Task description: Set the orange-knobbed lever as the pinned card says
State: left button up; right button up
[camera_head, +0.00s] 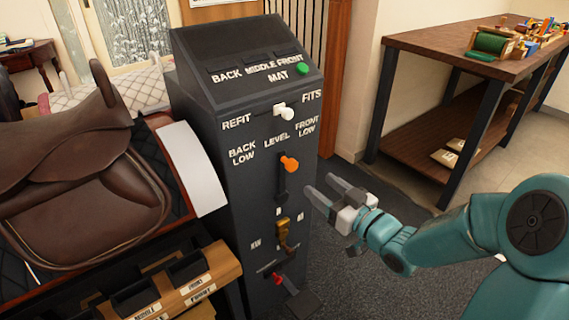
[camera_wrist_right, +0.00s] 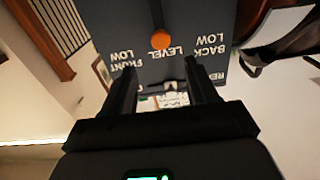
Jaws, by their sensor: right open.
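The orange-knobbed lever (camera_head: 289,164) is on the front of a dark upright cabinet (camera_head: 245,200), below the labels BACK LOW, LEVEL and FRONT LOW. Its knob stands nearest LEVEL. The knob also shows in the right wrist view (camera_wrist_right: 160,38), where the labels are upside down. My right gripper (camera_head: 319,184) is open and empty, to the right of the lever and a little below its knob, apart from it. A paper at the top edge (camera_head: 212,2) is cut off and unreadable; I cannot tell whether it is the pinned card. My left gripper is out of view.
A brown saddle (camera_head: 85,190) stands left. A workbench (camera_head: 430,40) is at back right. Floor right of the cabinet looks clear.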

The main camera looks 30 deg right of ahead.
aim_at(286, 159)
jog(key=w, duration=0.4)
jog(key=w+a, duration=0.1)
jog(key=w, duration=0.8)
jog(key=shift+w+a+b, duration=0.15)
jog(key=shift+w+b, duration=0.2)
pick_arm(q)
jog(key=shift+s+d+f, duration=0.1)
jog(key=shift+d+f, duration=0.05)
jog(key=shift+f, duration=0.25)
